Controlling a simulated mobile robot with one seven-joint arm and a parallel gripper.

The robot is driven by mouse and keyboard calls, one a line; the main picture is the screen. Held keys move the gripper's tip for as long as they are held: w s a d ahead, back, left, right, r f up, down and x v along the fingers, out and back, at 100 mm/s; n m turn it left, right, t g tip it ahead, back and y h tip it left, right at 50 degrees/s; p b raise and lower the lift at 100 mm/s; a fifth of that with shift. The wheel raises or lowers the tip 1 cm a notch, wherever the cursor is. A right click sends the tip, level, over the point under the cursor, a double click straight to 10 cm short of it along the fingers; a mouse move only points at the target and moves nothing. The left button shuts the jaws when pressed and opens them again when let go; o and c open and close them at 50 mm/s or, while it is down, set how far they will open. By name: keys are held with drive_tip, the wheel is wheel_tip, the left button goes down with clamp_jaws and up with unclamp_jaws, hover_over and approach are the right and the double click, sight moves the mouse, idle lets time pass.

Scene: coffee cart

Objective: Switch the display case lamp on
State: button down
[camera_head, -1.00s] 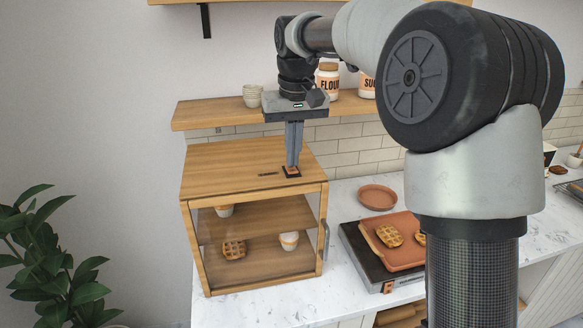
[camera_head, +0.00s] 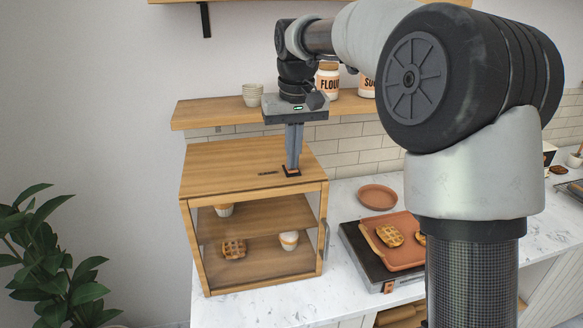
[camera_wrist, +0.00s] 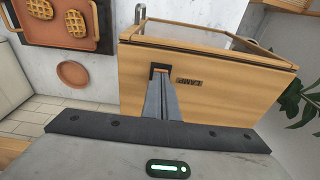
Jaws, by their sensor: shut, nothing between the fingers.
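The wooden display case (camera_head: 235,180) stands on the white counter, with cups and a waffle on its shelves behind glass. On its top, near the right side, is the small lamp switch, with a dark frame (camera_head: 299,173) and an orange-brown rocker (camera_wrist: 159,71). A dark "LAMP" label (camera_wrist: 189,81) lies beside it. My gripper (camera_head: 292,170) points down with its fingers shut and empty. Its tips are at the switch, seeming to touch it, and cover much of it. I cannot tell whether the lamp is lit.
A shelf (camera_head: 190,116) with bowls (camera_head: 252,95) and jars (camera_head: 328,80) runs behind the case. To the right are a plate (camera_head: 377,197) and a tray of waffles (camera_head: 400,255) on a dark plate. A plant (camera_head: 55,260) stands at the left.

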drive_tip(key=shift+f, duration=0.25)
wheel_tip(320, 180, up, 5)
drive_tip(key=p, duration=0.5)
drive_tip(key=shift+r, duration=0.15)
drive_tip(key=shift+r+b, duration=0.3)
drive_tip(key=shift+r, duration=0.55)
drive_tip(key=s+d+r+t, duration=0.15)
drive_tip(key=s+d, duration=0.25)
drive_tip(key=s, duration=0.4)
drive_tip(key=s+d+r+t, duration=0.1)
drive_tip(key=s+d+r, duration=0.15)
drive_tip(key=s, duration=0.55)
drive_tip(key=s+d+f+m, duration=0.1)
drive_tip(key=s+d+f, duration=0.1)
drive_tip(key=s+f, duration=0.2)
drive_tip(key=s+d+f+m+t, duration=0.1)
drive_tip(key=s+d+f, duration=0.2)
drive_tip(key=s, duration=0.6)
drive_tip(key=shift+s+f, duration=0.3)
drive_tip(key=shift+f, duration=0.3)
